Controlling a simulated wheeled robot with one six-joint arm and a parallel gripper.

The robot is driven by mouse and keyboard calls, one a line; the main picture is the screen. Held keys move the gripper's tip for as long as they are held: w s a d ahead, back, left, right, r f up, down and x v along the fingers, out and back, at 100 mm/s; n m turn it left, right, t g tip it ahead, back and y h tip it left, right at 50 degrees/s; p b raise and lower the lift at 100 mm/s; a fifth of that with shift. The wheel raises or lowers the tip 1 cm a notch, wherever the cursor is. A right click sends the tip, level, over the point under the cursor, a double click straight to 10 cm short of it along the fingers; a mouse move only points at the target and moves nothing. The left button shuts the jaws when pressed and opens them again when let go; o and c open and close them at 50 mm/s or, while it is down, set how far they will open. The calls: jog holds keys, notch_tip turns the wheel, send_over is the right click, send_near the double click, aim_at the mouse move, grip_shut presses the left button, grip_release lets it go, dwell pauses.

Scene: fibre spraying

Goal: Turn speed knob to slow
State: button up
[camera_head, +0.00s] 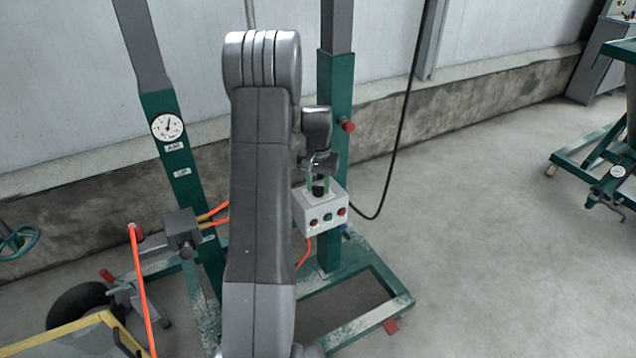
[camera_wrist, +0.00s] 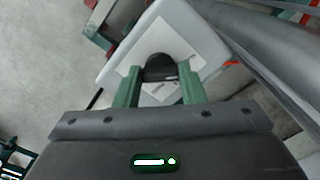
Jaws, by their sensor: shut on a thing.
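The speed knob (camera_wrist: 160,68) is a black round knob on the top face of a white control box (camera_head: 314,208). In the head view the knob (camera_head: 320,188) shows just below my gripper (camera_head: 319,180). In the wrist view the green fingers of my gripper (camera_wrist: 160,90) stand on both sides of the knob and are shut on it. A white label lies around the knob, but its print is too small to read. The knob's setting cannot be told. The front of the box has red and green buttons (camera_head: 328,217).
The box is mounted by a green post (camera_head: 335,120) of a wheeled frame. A pressure gauge (camera_head: 167,127) is on the left post. An orange hose (camera_head: 140,280) and a black cable (camera_head: 395,150) hang nearby. The floor on the right (camera_head: 480,230) is clear.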

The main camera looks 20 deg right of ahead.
aim_at(318, 187)
jog(key=shift+n, duration=0.4)
jog(key=o, duration=1)
notch_tip(318, 187, up, 14)
jog(key=shift+f+p, duration=0.1)
jog(key=shift+p, duration=0.45)
notch_tip(318, 187, down, 14)
jog(key=shift+r+b, duration=0.1)
jog(key=shift+b, duration=0.45)
